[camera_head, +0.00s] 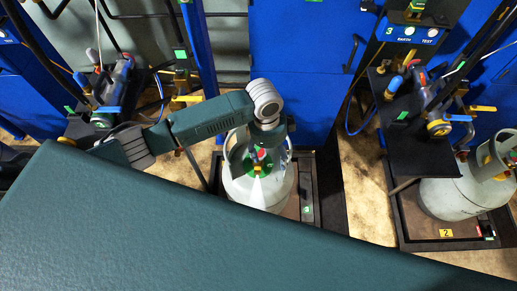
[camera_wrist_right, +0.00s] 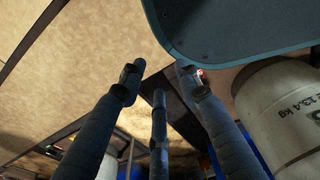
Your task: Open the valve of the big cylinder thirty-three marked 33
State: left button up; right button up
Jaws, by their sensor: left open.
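A grey-white gas cylinder (camera_head: 262,190) stands upright in the middle of the head view, with a green and red valve area (camera_head: 259,160) at its top. I cannot read a 33 on it. My left gripper (camera_head: 264,150) is right above this cylinder's top, pointing down, its fingers spread around the valve area. The wrist hides much of the fingers, so I cannot tell if they touch the valve. My right gripper (camera_wrist_right: 160,80) shows in the right wrist view with its fingers apart and nothing between them. A pale cylinder marked 13.4 kg (camera_wrist_right: 285,110) stands at its right.
Another grey cylinder (camera_head: 450,190) stands at the right on a dark platform with a yellow 2 label (camera_head: 446,233). Black shelves with hoses and valves stand at left (camera_head: 100,105) and right (camera_head: 412,140). Blue cabinets (camera_head: 300,70) close off the back. Tan floor shows between the platforms.

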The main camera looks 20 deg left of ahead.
pick_arm(q)
jog(key=r+y, duration=0.1)
send_over(258, 152)
jog(key=m, duration=0.1)
notch_tip(258, 152, down, 10)
jog(key=shift+f+b, duration=0.2)
jog(key=shift+b, duration=0.2)
pick_arm(e)
jog(key=s+d+f, duration=0.1)
jog(key=s+f, duration=0.3)
jog(key=s, duration=0.2)
jog(key=shift+s+d, duration=0.15)
jog(key=shift+s, duration=0.15)
pick_arm(q)
jog(key=shift+d, duration=0.1)
jog(key=c, duration=1.2)
